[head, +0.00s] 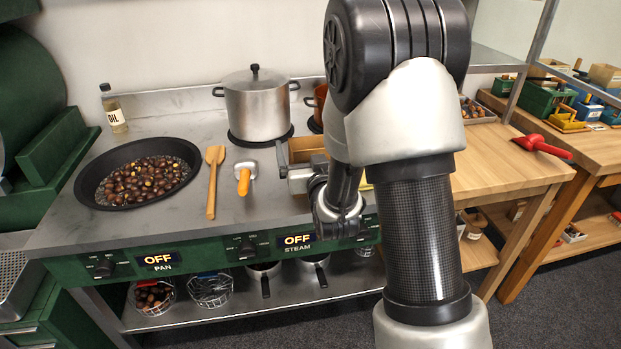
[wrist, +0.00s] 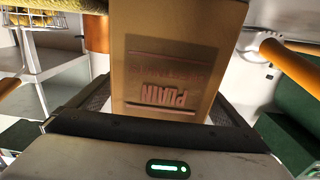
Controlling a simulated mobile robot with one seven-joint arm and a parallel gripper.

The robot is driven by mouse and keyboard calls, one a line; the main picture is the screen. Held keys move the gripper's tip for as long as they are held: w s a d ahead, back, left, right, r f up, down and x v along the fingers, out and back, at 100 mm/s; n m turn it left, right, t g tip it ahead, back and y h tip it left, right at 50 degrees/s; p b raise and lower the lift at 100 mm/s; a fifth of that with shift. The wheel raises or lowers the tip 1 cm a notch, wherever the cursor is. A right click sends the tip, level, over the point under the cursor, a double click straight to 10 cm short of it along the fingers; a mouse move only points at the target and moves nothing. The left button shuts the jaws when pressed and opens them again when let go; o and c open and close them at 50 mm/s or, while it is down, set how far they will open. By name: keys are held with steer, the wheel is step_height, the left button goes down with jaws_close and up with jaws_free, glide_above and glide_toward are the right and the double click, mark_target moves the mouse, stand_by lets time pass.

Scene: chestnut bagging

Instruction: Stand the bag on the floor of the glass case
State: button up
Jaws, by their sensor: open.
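A brown paper bag (wrist: 165,55) fills the middle of the wrist view, its "PLAIN" print upside down there. In the head view a small brown shape, likely the same bag (head: 307,145), shows just beyond my gripper (head: 285,168), partly hidden by my arm. My gripper is open. In the wrist view the bag stands right in front of my gripper, between the dark finger parts at either side; contact cannot be told. I cannot make out the glass case in either view.
The steel counter holds a pan of chestnuts (head: 137,202), a wooden spatula (head: 212,184), an orange-handled tool (head: 243,174), a lidded pot (head: 257,106) and an oil bottle (head: 113,110). A wooden bench (head: 510,168) stands right, with a red scoop (head: 541,146). Wire baskets (head: 152,298) sit below.

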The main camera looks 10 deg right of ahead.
steer(key=shift+w, duration=0.35)
steer(key=shift+r, duration=0.1)
steer(key=c, duration=1.8)
